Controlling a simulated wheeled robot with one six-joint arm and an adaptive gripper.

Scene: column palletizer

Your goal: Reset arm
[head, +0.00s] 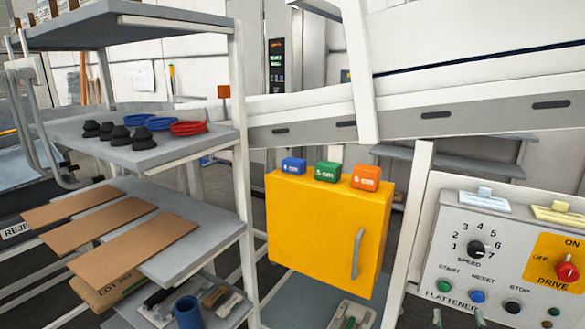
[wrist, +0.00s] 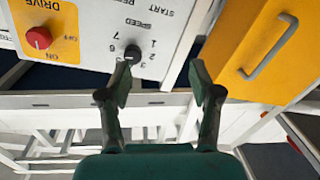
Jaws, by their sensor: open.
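My gripper (wrist: 163,85) shows in the wrist view with its two dark green fingers spread apart and nothing between them. The wrist picture is upside down relative to the head view. Beyond the fingers are the white control panel (wrist: 120,25) on the left and the yellow cabinet (wrist: 258,40) on the right. The fingertips look apart from both, though the exact distance is unclear. In the head view, small greenish tips at the bottom edge may be my fingers. The rest of my arm does not show there.
In the head view, the flattener panel (head: 460,270) with knob, buttons and red drive switch stands right. The yellow cabinet (head: 310,230) carries blue, green and orange blocks. A shelf rack (head: 215,255) with cardboard sheets stands left. A sloping conveyor rail (head: 460,122) crosses behind.

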